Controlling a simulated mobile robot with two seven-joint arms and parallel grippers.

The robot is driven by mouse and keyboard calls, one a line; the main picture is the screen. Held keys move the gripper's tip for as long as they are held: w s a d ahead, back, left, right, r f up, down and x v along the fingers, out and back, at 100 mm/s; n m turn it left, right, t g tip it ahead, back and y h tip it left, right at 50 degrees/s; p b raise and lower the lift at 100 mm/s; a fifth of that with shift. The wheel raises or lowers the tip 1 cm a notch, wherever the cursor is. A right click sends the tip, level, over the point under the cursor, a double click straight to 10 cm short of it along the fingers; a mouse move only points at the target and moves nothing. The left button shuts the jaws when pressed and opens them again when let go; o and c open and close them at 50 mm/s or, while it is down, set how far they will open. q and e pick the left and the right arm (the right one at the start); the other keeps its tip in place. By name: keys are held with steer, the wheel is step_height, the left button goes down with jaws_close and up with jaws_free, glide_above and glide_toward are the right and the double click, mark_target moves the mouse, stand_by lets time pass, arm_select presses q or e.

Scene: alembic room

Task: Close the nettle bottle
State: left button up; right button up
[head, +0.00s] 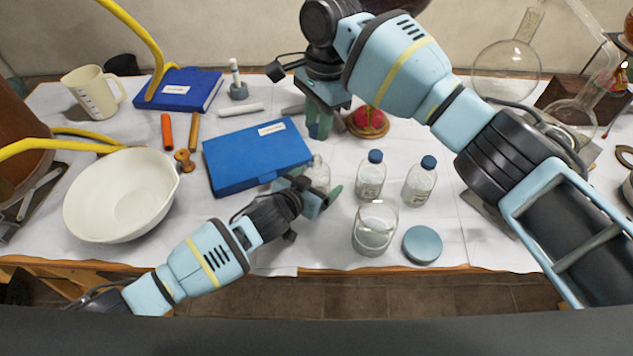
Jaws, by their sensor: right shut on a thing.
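A small clear bottle (318,171) without a visible cap stands at the middle of the table; its lower part is hidden by my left gripper. I cannot read a name on it. My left gripper (318,193) is right at this bottle, and whether its fingers touch the glass is unclear. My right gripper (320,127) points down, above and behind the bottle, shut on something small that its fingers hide. Two labelled clear bottles with blue caps, one (370,176) nearer the middle and one (420,182) to its right, stand upright.
An open glass jar (375,240) stands at the front, with a round blue-grey lid (422,246) beside it. A blue book (256,154) lies left of the bottle. A white bowl (122,197) is at left. A red domed object (368,121) is behind. Glass flasks (506,57) stand back right.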

arm_select(q)
steer(key=c, duration=1.5)
arm_select(e)
glide_above(316, 158)
steer(key=shift+d+f, duration=0.1)
steer(key=shift+f, duration=2.4)
steer(key=shift+f, duration=0.15)
steer(key=shift+f, duration=0.75)
steer(key=shift+f, duration=0.55)
